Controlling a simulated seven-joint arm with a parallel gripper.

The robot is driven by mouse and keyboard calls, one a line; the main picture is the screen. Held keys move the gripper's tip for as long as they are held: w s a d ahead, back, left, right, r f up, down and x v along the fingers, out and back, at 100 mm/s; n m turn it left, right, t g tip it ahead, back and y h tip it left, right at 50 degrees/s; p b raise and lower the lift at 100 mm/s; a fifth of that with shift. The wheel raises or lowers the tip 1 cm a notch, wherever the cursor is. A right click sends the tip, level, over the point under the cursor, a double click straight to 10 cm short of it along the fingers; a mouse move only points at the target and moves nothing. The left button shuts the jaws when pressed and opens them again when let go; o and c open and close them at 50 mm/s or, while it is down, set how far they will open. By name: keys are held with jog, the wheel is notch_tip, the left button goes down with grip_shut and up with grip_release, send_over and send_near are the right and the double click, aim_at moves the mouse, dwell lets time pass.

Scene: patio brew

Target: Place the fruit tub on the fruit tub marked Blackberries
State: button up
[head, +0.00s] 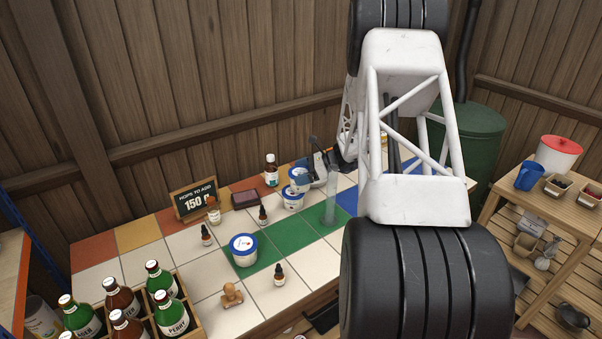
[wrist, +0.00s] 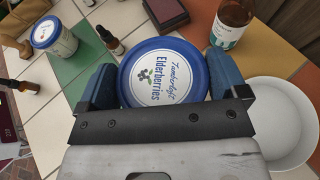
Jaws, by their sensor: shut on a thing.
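My gripper (wrist: 162,76) is shut on a white fruit tub (wrist: 168,64) with a blue-rimmed lid that reads Elderberries.
A brown bottle (head: 271,170) stands close behind the held tub. A dark box (head: 245,199), small dropper bottles (head: 263,215) and a clear cylinder (head: 329,208) are nearby. A white bowl (wrist: 284,122) is beside my gripper. A bottle crate (head: 190,314) is at front left.

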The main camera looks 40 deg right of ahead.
jog(key=shift+f, duration=0.15)
jog(key=o, duration=0.8)
jog(key=shift+o, duration=0.2)
jog(key=shift+s+d+r, duration=0.1)
jog(key=shift+r, duration=0.1)
jog(key=v, duration=1.1)
jog(key=shift+d+r, duration=0.15)
jog(key=shift+d, duration=0.2)
jog(key=shift+s, duration=0.15)
